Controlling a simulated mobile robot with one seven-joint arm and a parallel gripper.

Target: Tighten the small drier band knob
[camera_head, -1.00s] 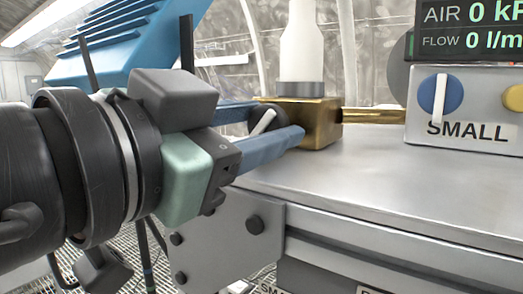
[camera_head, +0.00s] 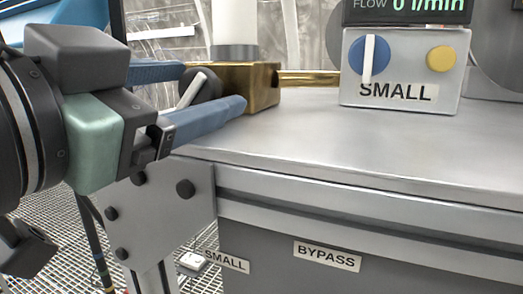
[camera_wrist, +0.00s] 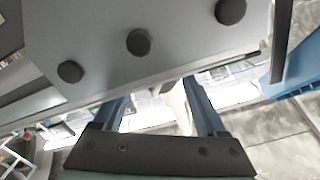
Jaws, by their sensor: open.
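A dark round knob (camera_head: 208,88) with a white lever (camera_head: 190,90) sits at the near side of a brass block (camera_head: 263,85) at the table's back left corner. The knob carries no readable label. My gripper (camera_head: 216,90) is open, with its blue fingers pointing at the block. In the head view the knob and lever appear between the fingers. In the wrist view a pale piece (camera_wrist: 178,105) shows between the fingers, beside the right one. I cannot tell whether either finger touches the knob.
A grey box marked SMALL (camera_head: 400,93) bears a blue knob (camera_head: 369,56) with a white pointer, and a yellow button (camera_head: 440,58). The steel tabletop (camera_head: 350,140) is clear in front. A bolted plate (camera_head: 160,205) lies below my gripper. BYPASS and SMALL labels are on the front.

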